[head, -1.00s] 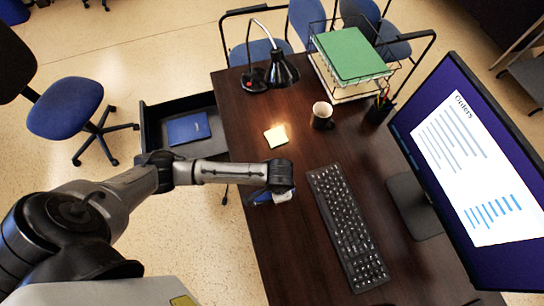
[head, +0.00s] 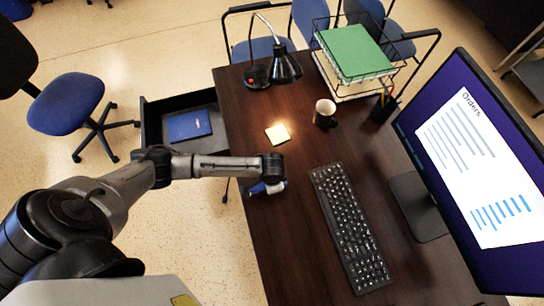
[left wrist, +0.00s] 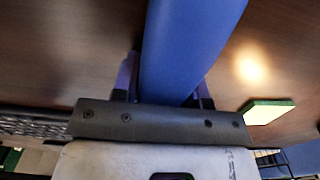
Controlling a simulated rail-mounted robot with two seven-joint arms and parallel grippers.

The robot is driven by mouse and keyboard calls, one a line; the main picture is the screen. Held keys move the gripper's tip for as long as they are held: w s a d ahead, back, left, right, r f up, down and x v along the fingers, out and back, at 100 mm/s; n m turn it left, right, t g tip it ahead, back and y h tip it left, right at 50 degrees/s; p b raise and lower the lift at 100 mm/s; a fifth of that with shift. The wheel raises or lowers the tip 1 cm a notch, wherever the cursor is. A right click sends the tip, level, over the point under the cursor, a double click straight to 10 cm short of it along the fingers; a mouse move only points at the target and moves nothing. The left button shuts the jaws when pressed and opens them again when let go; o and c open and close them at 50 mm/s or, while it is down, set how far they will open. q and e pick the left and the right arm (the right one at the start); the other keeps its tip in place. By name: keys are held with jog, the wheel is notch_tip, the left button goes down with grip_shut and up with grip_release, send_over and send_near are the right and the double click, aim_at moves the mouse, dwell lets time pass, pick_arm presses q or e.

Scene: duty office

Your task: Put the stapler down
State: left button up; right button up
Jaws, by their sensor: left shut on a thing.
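The blue stapler (left wrist: 185,45) fills the middle of the left wrist view, between the two fingers of my left gripper (left wrist: 165,88). In the head view the stapler (head: 257,188) shows only as a bit of blue below the end of my left arm, over the left edge of the dark desk. My left gripper (head: 270,187) is shut on it and is mostly hidden there by the wrist. I cannot tell whether the stapler touches the desk top. My right gripper is not in view.
The keyboard (head: 349,225) lies right of the gripper, with the monitor (head: 475,170) beyond. Yellow sticky notes (head: 278,134), a mug (head: 324,113) and a lamp (head: 284,68) are farther back. An open drawer (head: 152,125) holds a blue book (head: 189,126). The near desk is bare.

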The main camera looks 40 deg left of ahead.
pick_arm(q)
jog(key=o, duration=1)
jog(key=shift+o, duration=0.2)
